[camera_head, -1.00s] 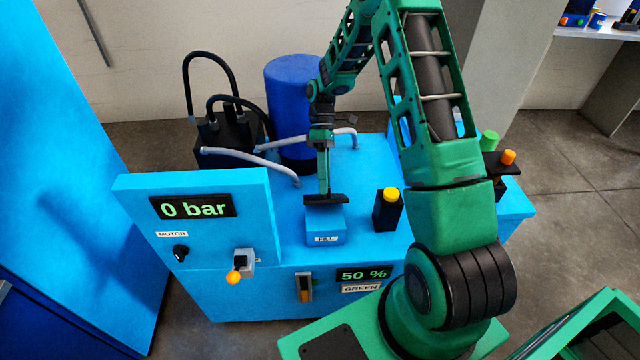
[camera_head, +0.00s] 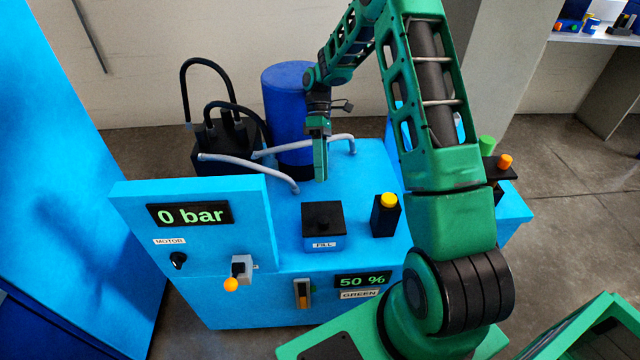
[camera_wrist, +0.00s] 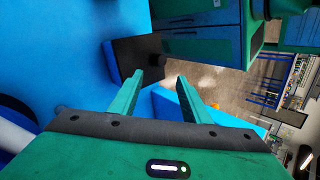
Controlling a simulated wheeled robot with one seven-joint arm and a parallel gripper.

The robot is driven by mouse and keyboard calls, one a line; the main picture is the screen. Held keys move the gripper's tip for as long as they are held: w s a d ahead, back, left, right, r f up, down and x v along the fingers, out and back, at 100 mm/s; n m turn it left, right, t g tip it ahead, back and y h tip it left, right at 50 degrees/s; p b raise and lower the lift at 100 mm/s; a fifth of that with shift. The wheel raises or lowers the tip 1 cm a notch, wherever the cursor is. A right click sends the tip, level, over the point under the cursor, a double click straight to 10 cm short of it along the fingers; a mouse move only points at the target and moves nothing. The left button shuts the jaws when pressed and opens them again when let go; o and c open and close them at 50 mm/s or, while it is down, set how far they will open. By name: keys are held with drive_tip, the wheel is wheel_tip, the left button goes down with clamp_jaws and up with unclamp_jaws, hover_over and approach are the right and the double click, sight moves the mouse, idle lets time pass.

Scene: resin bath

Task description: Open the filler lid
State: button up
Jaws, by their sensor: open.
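The filler box (camera_head: 323,242), a small blue block labelled FILL, stands on the blue machine top. Its black lid (camera_head: 322,215) lies flat over the box. My gripper (camera_head: 320,178) points down just behind and above the lid, apart from it. Its green fingers are spread with nothing between them in the wrist view (camera_wrist: 160,85). A dark flat surface ahead of the fingers in that view appears to be the lid (camera_wrist: 132,58).
A black block with a yellow cap (camera_head: 384,217) stands right of the filler box. The control panel (camera_head: 192,235) rises at the left. Grey pipes (camera_head: 240,163) and a blue drum (camera_head: 288,95) are behind.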

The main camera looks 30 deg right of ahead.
drive_tip(key=v, duration=0.6)
drive_tip(key=shift+f, duration=0.1)
idle(0.3)
drive_tip(key=s+d+r+m+t+h, duration=0.1)
drive_tip(key=s+d+r+m+t, duration=0.1)
drive_tip(key=s+r+m, duration=0.45)
drive_tip(key=s+d+r+m+t+h, duration=0.1)
drive_tip(key=s+d+r+m+t, duration=0.15)
drive_tip(key=s+r, duration=0.65)
drive_tip(key=s+d+m+t, duration=0.1)
drive_tip(key=s+m, duration=0.3)
drive_tip(key=s, duration=0.5)
drive_tip(key=s+d+f+m+t+h, duration=0.1)
drive_tip(key=s+m+t, duration=0.1)
drive_tip(key=s, duration=0.8)
drive_tip(key=shift+f+m, duration=0.3)
drive_tip(key=shift+m, duration=0.6)
